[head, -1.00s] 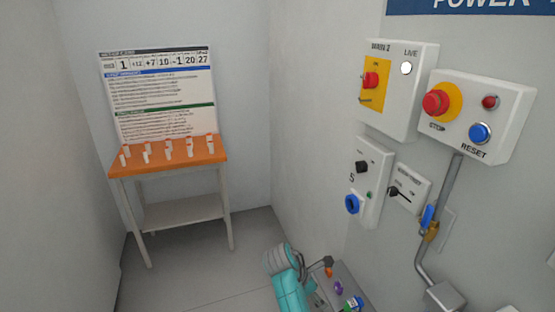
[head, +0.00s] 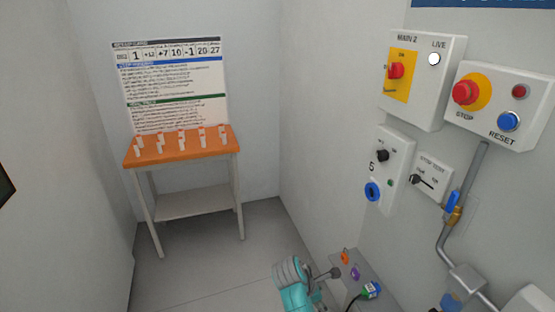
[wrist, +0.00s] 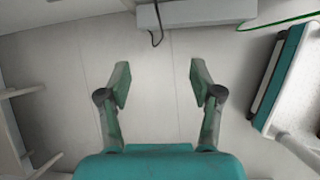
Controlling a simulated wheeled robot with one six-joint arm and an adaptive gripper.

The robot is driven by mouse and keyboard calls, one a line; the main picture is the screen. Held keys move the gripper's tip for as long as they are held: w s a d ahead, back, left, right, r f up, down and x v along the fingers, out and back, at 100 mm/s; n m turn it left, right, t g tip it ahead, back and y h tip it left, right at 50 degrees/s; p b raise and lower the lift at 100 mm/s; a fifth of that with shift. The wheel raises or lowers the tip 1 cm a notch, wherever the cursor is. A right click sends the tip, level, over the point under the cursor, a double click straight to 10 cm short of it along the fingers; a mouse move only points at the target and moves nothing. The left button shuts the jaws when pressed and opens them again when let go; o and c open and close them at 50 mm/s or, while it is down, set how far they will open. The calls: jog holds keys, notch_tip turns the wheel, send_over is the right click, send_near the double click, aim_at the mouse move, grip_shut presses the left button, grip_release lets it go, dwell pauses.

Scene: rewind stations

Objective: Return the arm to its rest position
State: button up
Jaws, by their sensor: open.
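My arm (head: 297,293), teal with a grey joint, shows at the bottom middle of the head view, low in front of the right wall. Most of it lies below the frame. My gripper (wrist: 160,78) shows in the wrist view with its two fingers spread wide apart. Nothing is between the fingers, and the grey floor lies beyond them. I cannot make out the fingers clearly in the head view.
An orange-topped table (head: 190,152) with several small white-and-red pieces stands at the back left. The right wall carries a MAIN 2 box (head: 425,85), a STOP/RESET box (head: 495,105) and a valve pipe (head: 455,215). A grey panel (head: 377,280) sits low right. Floor between is clear.

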jog(key=s+d+f+m+t+y, duration=0.2)
jog(key=s+d+f+m+t, duration=0.15)
jog(key=s+f, duration=0.75)
jog(key=s+d+f+m+t+y, duration=0.15)
jog(key=s+m, duration=0.25)
jog(key=s, duration=1.1)
jog(key=s+r+m+t+y, duration=0.1)
jog(key=s+r+m+t, duration=0.15)
jog(key=s+r, duration=0.4)
jog(key=s+r+m+t+y, duration=0.15)
jog(key=s+r+m, duration=0.25)
jog(key=s, duration=0.5)
jog(key=s+r+m+t, duration=0.1)
jog(key=s+r+m, duration=0.2)
jog(key=r, duration=0.5)
jog(key=s+r+m+t, duration=0.2)
jog(key=s+r, duration=0.3)
jog(key=r, duration=0.3)
jog(key=shift+s+d+r+m, duration=0.2)
jog(key=shift+s+r+m, duration=0.2)
jog(key=shift+m, duration=0.5)
